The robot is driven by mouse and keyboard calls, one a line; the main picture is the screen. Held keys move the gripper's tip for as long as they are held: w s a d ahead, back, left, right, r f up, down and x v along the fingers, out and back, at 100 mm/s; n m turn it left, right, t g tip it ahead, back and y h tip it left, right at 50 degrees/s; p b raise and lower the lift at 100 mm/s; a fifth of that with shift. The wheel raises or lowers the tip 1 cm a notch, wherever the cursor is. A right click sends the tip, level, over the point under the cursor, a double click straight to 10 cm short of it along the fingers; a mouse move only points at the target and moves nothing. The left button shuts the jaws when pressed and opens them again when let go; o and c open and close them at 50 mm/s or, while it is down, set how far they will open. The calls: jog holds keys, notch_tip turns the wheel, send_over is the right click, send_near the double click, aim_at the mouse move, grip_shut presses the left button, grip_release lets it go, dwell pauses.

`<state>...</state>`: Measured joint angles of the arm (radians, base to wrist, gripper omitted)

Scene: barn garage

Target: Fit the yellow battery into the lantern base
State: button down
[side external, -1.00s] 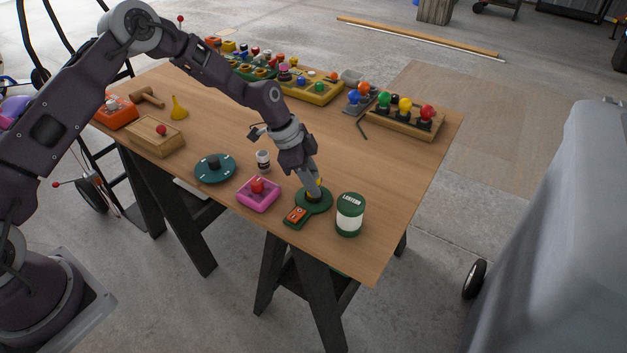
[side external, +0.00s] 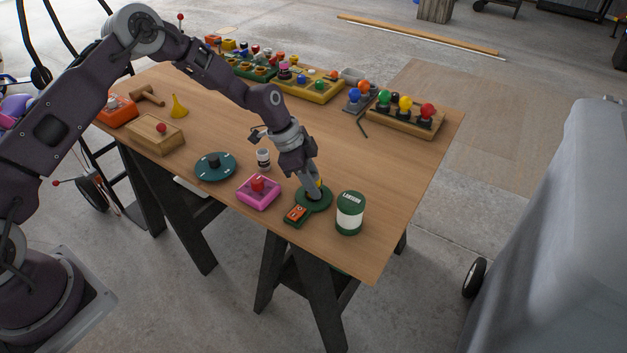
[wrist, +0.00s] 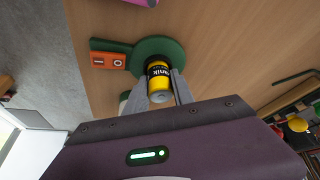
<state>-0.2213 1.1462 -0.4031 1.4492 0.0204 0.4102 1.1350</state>
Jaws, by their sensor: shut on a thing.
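The lantern base (side external: 321,203) is a round dark green plate with an orange switch block (side external: 297,214) on its arm, lying near the table's front edge. It also shows in the wrist view (wrist: 178,46). My gripper (side external: 314,194) is over the base, pointing down, shut on the yellow battery (wrist: 159,84). The battery has a black band with lettering and stands roughly upright at the middle of the base. Its far end is against or just above the base; I cannot tell how deep it sits. In the side view the fingers mostly hide it.
A green and white lantern canister (side external: 349,213) stands right of the base. A pink box with a red knob (side external: 258,192) is close on the left. A small jar (side external: 263,159) and a teal disc (side external: 215,167) are farther left. The table's right-hand middle is clear.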

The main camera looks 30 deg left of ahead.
jog(key=c, duration=1.4)
grip_release()
jog(key=shift+o, duration=0.2)
jog(key=v, duration=1.1)
jog(key=shift+r, duration=0.1)
jog(key=s+a+r+n+t+y, duration=0.15)
jog(key=s+r+n+y, duration=0.3)
jog(key=s+r, duration=1.2)
jog(key=s+a+r+n+t, duration=0.2)
jog(key=s+n, duration=0.6)
jog(key=s, duration=1)
jog(key=shift+s+a+r, duration=0.15)
jog(key=shift+a+r, duration=0.15)
jog(key=shift+r, duration=0.4)
